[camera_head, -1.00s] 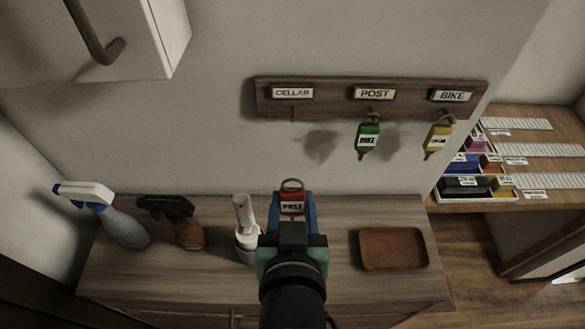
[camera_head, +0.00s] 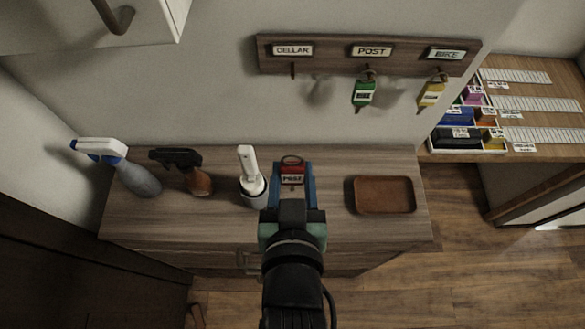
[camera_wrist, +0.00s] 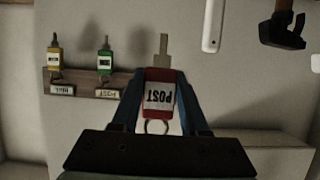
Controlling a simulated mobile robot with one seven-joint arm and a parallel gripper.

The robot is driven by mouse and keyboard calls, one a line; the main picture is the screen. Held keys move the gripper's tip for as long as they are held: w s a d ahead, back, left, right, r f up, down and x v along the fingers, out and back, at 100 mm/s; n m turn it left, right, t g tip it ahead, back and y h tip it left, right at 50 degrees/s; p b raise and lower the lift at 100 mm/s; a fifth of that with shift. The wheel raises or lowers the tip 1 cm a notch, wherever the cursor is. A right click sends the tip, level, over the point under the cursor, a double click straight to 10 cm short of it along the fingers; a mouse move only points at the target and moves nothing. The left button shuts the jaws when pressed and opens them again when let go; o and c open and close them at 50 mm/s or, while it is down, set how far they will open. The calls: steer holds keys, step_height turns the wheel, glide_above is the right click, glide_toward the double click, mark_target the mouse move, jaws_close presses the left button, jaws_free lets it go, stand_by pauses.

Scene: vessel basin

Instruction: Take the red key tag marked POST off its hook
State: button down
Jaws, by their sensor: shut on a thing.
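The red key tag marked POST (camera_head: 291,173) is between the blue fingers of my gripper (camera_head: 293,188), which is shut on it. It is off the hook board and shows in front of the cabinet top. In the wrist view the red tag (camera_wrist: 159,93) appears upside down, with its ring and key visible, between the fingertips (camera_wrist: 158,88). The wooden hook board (camera_head: 365,60) on the wall has CELLAR, POST and BIKE labels. The CELLAR hook (camera_head: 293,71) is bare. A green tag (camera_head: 363,93) hangs under POST and a yellow tag (camera_head: 430,95) under BIKE.
A brown tray (camera_head: 384,195) lies right of my gripper on the wooden cabinet (camera_head: 340,230). A white-handled brush in a holder (camera_head: 251,180), a dark-topped spray bottle (camera_head: 190,172) and a blue-and-white one (camera_head: 125,170) stand to the left. An organiser with coloured items (camera_head: 465,125) is at right.

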stand_by(0.3)
steer(key=shift+s+r+p, duration=0.1)
steer(key=shift+s+p, duration=0.9)
steer(key=shift+s, duration=0.3)
steer(key=shift+s+p, duration=1.1)
steer(key=shift+s, duration=1.6)
